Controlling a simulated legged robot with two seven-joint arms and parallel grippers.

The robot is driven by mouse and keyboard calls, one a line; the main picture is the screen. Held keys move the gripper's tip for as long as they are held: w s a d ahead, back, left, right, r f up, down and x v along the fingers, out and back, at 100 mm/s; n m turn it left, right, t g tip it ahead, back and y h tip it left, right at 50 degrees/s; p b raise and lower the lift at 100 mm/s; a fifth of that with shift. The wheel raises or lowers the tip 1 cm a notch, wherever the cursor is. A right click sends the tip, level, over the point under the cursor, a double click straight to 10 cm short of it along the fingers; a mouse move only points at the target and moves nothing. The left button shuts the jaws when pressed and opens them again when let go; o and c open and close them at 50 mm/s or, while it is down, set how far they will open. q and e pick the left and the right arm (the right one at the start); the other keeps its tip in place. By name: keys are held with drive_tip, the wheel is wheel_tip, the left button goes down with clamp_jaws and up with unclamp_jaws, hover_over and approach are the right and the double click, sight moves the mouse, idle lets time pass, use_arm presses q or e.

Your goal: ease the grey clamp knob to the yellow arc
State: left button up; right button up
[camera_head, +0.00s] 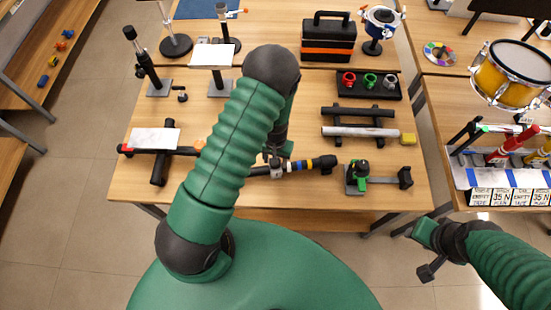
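A dark bar with a black end (327,163) lies across the front middle of the table. It carries a small grey piece (277,169), seemingly the clamp knob, and blue and yellow bands (308,164), the yellow possibly being the arc. My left arm bends over the table, and its gripper (274,157) points down right at the grey piece. The fingers are small and partly hidden, so I cannot tell whether they grip or touch it. My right gripper (428,252) is off the table's front right corner, away from the bar. Its finger opening is unclear.
A green and grey clamp (362,178) stands right of the bar. Black rails with a grey rod (360,132) lie behind it. A cross-shaped stand with a light plate (155,139) is at left. A toolbox (328,42) stands behind. Bare wood lies at the front right.

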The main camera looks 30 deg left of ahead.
use_arm(q)
drive_tip(key=shift+o, duration=0.5)
drive_tip(key=shift+w, duration=0.1)
drive_tip(key=shift+r, duration=0.1)
drive_tip(key=shift+r, duration=0.3)
wheel_tip(320, 180, up, 16)
drive_tip(key=b, duration=0.1)
drive_tip(key=shift+w, duration=0.1)
